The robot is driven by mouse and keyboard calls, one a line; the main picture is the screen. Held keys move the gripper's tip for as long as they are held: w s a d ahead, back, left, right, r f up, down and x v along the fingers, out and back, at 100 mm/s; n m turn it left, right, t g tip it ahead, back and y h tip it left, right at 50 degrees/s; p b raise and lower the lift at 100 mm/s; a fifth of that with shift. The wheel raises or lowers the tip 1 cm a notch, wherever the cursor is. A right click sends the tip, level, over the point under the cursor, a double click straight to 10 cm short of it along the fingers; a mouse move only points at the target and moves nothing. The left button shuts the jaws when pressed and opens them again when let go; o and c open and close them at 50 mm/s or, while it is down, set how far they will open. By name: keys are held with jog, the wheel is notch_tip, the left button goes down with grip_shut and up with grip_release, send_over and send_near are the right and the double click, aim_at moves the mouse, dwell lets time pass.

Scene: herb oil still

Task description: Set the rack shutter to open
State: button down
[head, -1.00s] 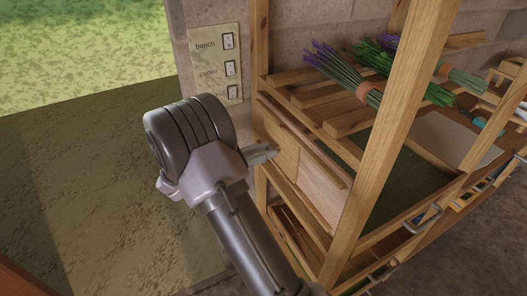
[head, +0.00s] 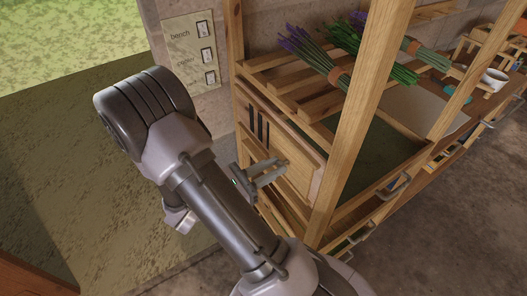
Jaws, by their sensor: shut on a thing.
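The rack shutter (head: 296,156) is a pale wooden panel on the near side of the wooden drying rack (head: 345,130). Several dark upright slots (head: 259,127) show to the left of the panel. My gripper (head: 272,172) is at the lower part of the shutter, its fingers closed on it. The fingers and arm hide the exact part gripped and some of the lower side of the rack.
Lavender and green herb bundles (head: 318,62) lie on the rack's slats. A switch plate (head: 190,55) marked "bench" is on the stone wall at left. A rack post (head: 362,105) stands just right of the shutter. A white cup (head: 495,79) stands far right.

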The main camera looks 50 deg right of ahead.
jog(key=shift+s+f, duration=0.1)
jog(key=shift+s, duration=0.25)
jog(key=c, duration=1.6)
grip_release()
jog(key=o, duration=0.4)
jog(key=shift+s+a, duration=0.15)
jog(key=shift+s, duration=0.05)
jog(key=shift+c, duration=0.2)
jog(key=shift+w, duration=0.1)
jog(key=p+v, duration=0.3)
jog(key=v, duration=1.4)
jog(key=shift+w, duration=0.15)
